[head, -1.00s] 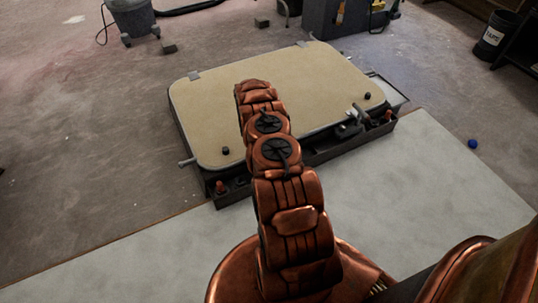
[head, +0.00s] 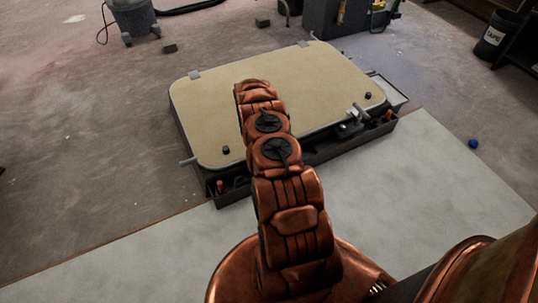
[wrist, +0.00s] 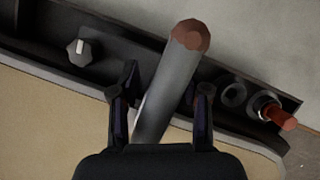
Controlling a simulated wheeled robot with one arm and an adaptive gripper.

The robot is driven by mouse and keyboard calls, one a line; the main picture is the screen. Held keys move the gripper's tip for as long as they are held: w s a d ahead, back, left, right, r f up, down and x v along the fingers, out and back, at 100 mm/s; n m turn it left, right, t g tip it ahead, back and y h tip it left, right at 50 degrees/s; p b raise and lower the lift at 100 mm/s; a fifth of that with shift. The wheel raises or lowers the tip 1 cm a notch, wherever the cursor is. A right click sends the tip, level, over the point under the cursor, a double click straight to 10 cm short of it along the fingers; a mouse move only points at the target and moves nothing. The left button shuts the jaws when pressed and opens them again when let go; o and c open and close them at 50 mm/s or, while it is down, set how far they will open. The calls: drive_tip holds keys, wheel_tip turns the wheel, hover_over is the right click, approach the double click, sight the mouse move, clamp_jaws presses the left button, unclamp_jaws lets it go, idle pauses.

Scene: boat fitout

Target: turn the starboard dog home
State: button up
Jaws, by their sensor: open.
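A dog handle with a grey shaft (wrist: 165,95) and a reddish-brown end (wrist: 190,36) stands between the fingers of my gripper (wrist: 164,98) in the wrist view. The fingers are open on either side of it, and a gap shows beside the right finger. The handle's foot is hidden behind the gripper body. In the head view my arm hides the gripper and this handle. Another metal dog (head: 357,113) shows at the right of the cream hatch lid (head: 300,85). No label marks either dog as starboard.
The lid lies in a dark frame (head: 310,156), also along the wrist view (wrist: 105,45). An orange-tipped peg (wrist: 280,117) and a dark ring (wrist: 232,93) sit right of the handle. Pale flooring (head: 120,262) lies in front.

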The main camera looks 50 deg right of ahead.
drive_tip(key=v, duration=1.2)
drive_tip(key=shift+r, duration=0.1)
drive_tip(key=s+a+r+t+p, duration=0.1)
drive_tip(key=a+r+p, duration=0.5)
drive_tip(key=r, duration=0.8)
drive_tip(key=s+a+r+p, duration=0.1)
drive_tip(key=a+r+p, duration=0.2)
drive_tip(key=a+r, duration=0.75)
drive_tip(key=s+a+r+t+p, duration=0.1)
drive_tip(key=s+a+r+p, duration=0.3)
drive_tip(key=r, duration=1.3)
drive_tip(key=s+a+r+p, duration=0.4)
drive_tip(key=s+a+r, duration=0.1)
drive_tip(key=r, duration=0.3)
drive_tip(key=s+a+r+p, duration=0.4)
drive_tip(key=r, duration=0.4)
drive_tip(key=s+a+r+p, duration=0.3)
drive_tip(key=s+r+p, duration=0.1)
drive_tip(key=s, duration=0.5)
drive_tip(key=s+a+r+p, duration=0.4)
drive_tip(key=s+r, duration=0.1)
drive_tip(key=s, duration=0.5)
drive_tip(key=shift+a+m+t, duration=0.3)
drive_tip(key=shift+m+t, duration=0.1)
